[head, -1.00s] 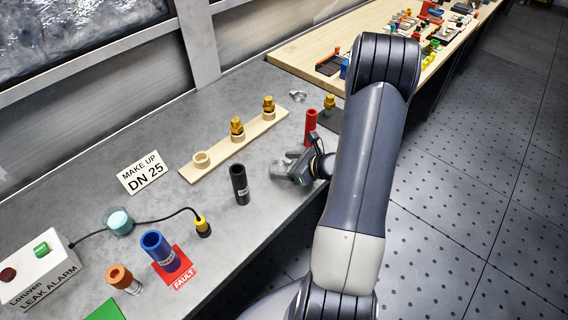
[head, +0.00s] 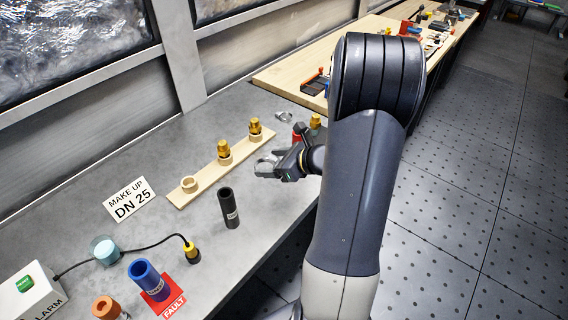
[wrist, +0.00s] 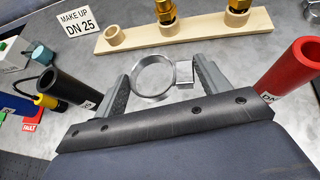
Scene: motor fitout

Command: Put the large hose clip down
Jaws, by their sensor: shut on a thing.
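The large hose clip (head: 262,165) is a silver metal ring. In the wrist view its band and small screw housing (wrist: 184,73) lie between the two fingers of my gripper (wrist: 162,80). My gripper (head: 280,164) is shut on the clip and sits over the grey bench, right of the black hose and near the wooden strip. I cannot tell exactly how far the clip is above the bench top.
A black hose (head: 229,208) and a red hose (wrist: 290,68) stand on either side of my gripper. A wooden strip (head: 205,180) carries brass fittings. A smaller clip (head: 284,116) lies behind.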

